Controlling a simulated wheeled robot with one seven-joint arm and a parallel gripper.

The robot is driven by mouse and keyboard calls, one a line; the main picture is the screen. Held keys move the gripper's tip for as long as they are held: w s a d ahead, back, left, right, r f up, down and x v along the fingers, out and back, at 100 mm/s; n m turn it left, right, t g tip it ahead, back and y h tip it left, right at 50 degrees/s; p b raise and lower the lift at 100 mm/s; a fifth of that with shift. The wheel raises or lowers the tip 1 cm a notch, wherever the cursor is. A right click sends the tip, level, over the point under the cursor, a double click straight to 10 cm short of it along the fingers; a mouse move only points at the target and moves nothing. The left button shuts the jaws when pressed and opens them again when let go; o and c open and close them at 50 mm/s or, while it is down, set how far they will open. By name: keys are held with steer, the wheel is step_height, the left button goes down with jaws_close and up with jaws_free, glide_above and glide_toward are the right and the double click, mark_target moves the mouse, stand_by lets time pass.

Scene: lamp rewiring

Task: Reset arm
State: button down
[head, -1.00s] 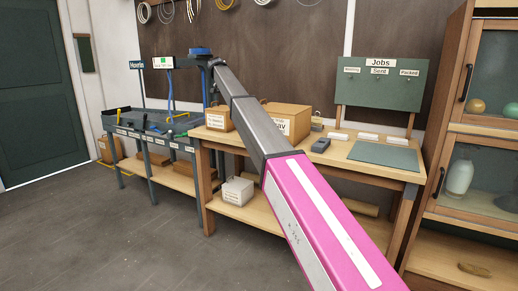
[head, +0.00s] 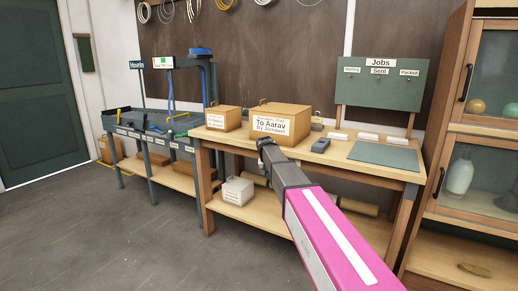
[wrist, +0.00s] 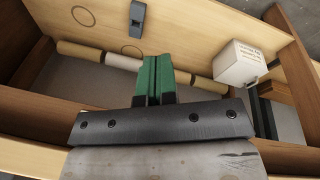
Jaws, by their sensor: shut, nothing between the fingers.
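My gripper (head: 264,143) is at the end of my grey and pink arm, in front of the workbench's front edge in the head view. In the wrist view its green fingers (wrist: 153,80) are together with nothing between them. They point toward the bench's lower shelf area. The fingertips are too small to make out well in the head view.
The workbench (head: 348,151) holds a large box labelled "To Aarav" (head: 280,122), a smaller box (head: 224,118) and a grey handheld device (head: 321,145). A white box (head: 238,191) sits on its lower shelf. A glass cabinet (head: 475,140) stands right.

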steer(key=s+d+f, duration=0.4)
steer(key=s+f, duration=0.2)
steer(key=s, duration=0.5)
steer(key=s+d+f+g+y, duration=0.1)
steer(key=s+d+f, duration=0.3)
steer(key=s, duration=0.8)
steer(key=s+d+f+n+y, duration=0.1)
steer(key=s+d+f, duration=0.4)
steer(key=s, duration=0.6)
step_height(320, 180, down, 3)
steer(key=shift+s+r+g, duration=0.15)
steer(key=shift+s+g, duration=0.1)
steer(key=shift+g, duration=0.05)
steer(key=shift+d, duration=0.1)
